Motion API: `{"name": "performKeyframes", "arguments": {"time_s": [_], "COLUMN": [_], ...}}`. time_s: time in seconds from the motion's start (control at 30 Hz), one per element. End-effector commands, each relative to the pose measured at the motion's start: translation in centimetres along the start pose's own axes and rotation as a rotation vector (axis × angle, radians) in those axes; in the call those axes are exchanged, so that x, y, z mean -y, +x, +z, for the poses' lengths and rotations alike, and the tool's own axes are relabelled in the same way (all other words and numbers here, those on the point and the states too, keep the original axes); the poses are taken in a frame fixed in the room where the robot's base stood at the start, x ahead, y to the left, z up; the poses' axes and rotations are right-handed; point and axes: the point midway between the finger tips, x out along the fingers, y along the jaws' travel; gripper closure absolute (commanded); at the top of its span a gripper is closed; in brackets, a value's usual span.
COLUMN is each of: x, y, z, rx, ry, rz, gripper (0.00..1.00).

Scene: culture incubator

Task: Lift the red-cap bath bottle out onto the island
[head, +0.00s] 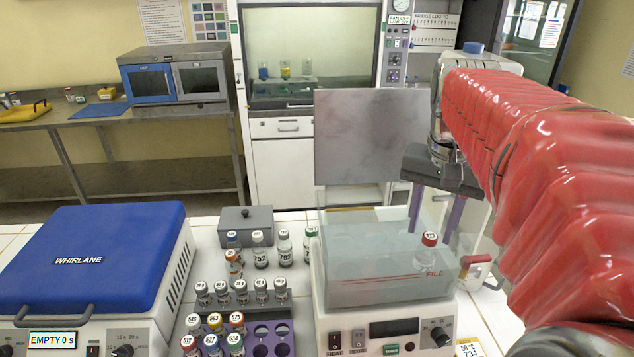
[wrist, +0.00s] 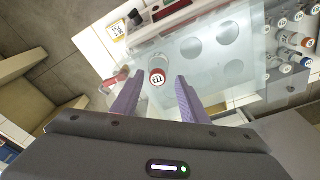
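The red-cap bottle (head: 427,254) stands in the right part of a clear-walled water bath (head: 350,290). In the wrist view the bottle (wrist: 158,72) shows its cap from above, marked 773 or similar. My gripper (head: 435,222) is open, its two purple fingers pointing down over the bath, near the bottle. In the wrist view the gripper (wrist: 157,95) has its fingers apart, with the bottle just beyond the gap between the tips; I see no contact. The white-tiled island (head: 205,240) carries the bath.
A grey raised panel (head: 365,140) stands behind the bath. Left of the bath are several vials, a purple rack (head: 262,338) and a grey lidded box (head: 246,219). A blue-lidded WHIRLANE machine (head: 95,250) fills the left. A yellow tag (head: 470,348) lies at front right.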

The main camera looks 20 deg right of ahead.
Motion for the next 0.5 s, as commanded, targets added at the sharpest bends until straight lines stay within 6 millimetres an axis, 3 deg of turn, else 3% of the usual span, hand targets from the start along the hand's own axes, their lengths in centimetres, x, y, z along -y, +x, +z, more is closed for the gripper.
{"name": "performKeyframes", "arguments": {"time_s": [0.17, 0.5], "x": [-0.1, -0.4], "y": [0.7, 4.8], "z": [-0.1, -0.3], "rx": [0.002, 0.002], "ry": [0.001, 0.001], "rz": [0.001, 0.001], "gripper": [0.6, 0.6]}}
